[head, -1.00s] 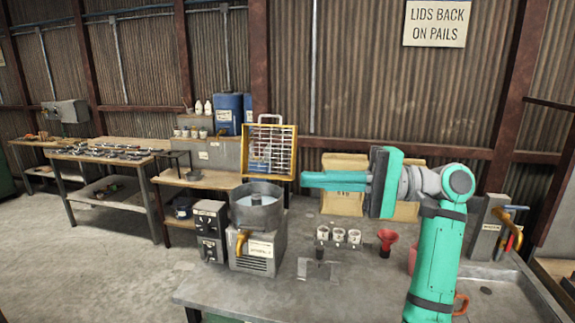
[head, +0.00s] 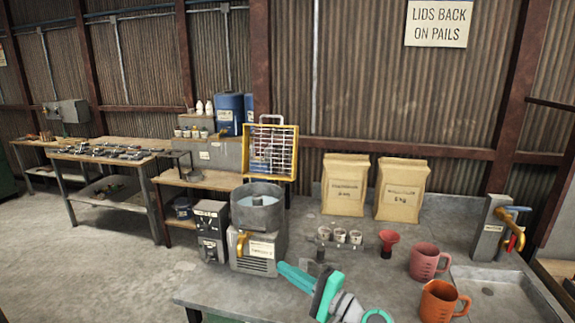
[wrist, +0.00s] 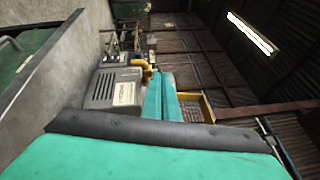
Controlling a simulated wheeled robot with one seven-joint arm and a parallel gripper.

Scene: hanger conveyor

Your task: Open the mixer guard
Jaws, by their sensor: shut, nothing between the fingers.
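The mixer (head: 258,218) is a grey machine with a round open bowl on the left part of the grey bench. Its guard (head: 270,150), a wire grid in a yellow frame with a handle on top, stands upright behind the bowl, clear of its opening. In the wrist view a corner of the yellow frame (wrist: 208,107) shows behind the fingers, and the mixer body (wrist: 117,90) is to their left. My gripper (head: 283,268) is low in front of the mixer, to its right, apart from the guard. Its teal fingers (wrist: 161,82) are together and empty.
A control box (head: 210,230) stands left of the mixer. Small cups (head: 340,235), a red funnel (head: 388,243), two paper bags (head: 345,184), a pink jug (head: 425,261) and an orange jug (head: 438,300) stand on the bench to the right. A tap (head: 512,222) is beside the sink.

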